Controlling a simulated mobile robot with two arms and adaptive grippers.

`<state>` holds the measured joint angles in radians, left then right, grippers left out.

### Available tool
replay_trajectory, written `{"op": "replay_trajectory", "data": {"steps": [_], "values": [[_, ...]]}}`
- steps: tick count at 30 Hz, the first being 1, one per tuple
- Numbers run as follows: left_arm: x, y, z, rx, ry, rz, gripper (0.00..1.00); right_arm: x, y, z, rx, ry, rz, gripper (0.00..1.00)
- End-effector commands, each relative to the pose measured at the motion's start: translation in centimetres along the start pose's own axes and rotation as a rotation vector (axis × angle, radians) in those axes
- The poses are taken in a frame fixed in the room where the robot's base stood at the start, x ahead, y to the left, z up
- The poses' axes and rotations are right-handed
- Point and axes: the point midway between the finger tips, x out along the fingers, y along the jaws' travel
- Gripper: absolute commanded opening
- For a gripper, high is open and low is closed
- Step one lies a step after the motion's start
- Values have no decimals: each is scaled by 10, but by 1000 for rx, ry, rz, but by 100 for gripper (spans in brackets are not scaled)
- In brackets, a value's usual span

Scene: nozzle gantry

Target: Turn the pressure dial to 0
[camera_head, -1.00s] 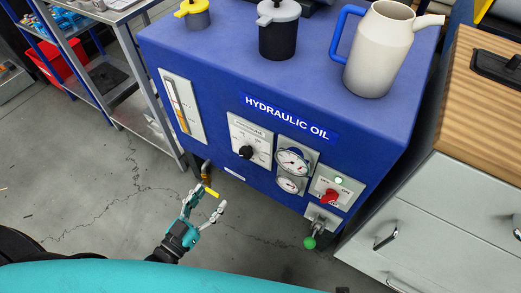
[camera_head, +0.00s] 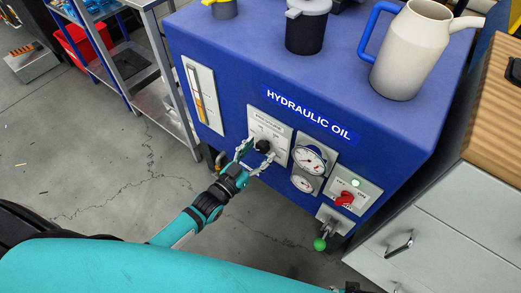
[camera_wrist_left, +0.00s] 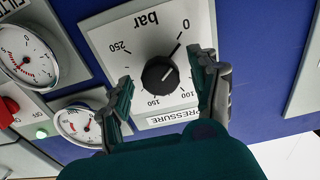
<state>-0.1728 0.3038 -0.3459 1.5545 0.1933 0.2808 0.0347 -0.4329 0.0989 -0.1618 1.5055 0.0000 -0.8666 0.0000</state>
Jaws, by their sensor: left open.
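The pressure dial is a black round knob (camera_head: 262,146) on a white plate (camera_head: 281,131) on the front of the blue hydraulic unit. In the left wrist view the knob (camera_wrist_left: 159,74) sits at the middle of a scale marked 0, 100, 150 and 250 bar. A thin line runs from the knob towards the 0; I cannot tell surely where the knob points. My left gripper (camera_head: 256,152) is open at the dial, one finger on each side of the knob, and it also shows in the left wrist view (camera_wrist_left: 166,76). Whether the fingers touch the knob is unclear.
Right of the dial are two round gauges (camera_head: 309,160), a red switch (camera_head: 345,198) with a lit green lamp and a green-ended lever (camera_head: 319,244). A white jug (camera_head: 410,55) and a black pot (camera_head: 307,28) stand on the unit. A drawer cabinet (camera_head: 440,215) is at right.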

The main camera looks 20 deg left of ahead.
Motion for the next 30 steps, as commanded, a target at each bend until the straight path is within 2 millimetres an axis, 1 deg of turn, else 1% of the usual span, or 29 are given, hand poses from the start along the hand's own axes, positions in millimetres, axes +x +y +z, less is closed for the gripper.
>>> {"op": "replay_trajectory", "data": {"steps": [1, 4, 12, 13, 25, 26, 30], "values": [[5, 0, 1, -1, 0, 0, 62, -1, 0, -1, 0, 1, 0, 40], [10, 0, 0, 0, 1, 0, 62, -3, 0, -2, 0, 1, 1, 40], [11, 0, 0, -1, 0, 1, 62, -4, 0, -3, 1, 2, 1, 40], [11, 0, 0, -1, 0, 1, 61, -4, 1, -3, 1, 2, 1, 40], [11, 0, 0, -1, 0, 1, 8, -4, 1, -4, 1, 2, 1, 40], [10, 0, 0, -1, 0, 1, 7, -4, 1, -4, 1, 2, 1, 40], [10, 1, -1, -42, -1, 1, 7, -3, 0, -2, 0, 6, 0, 40]]}}
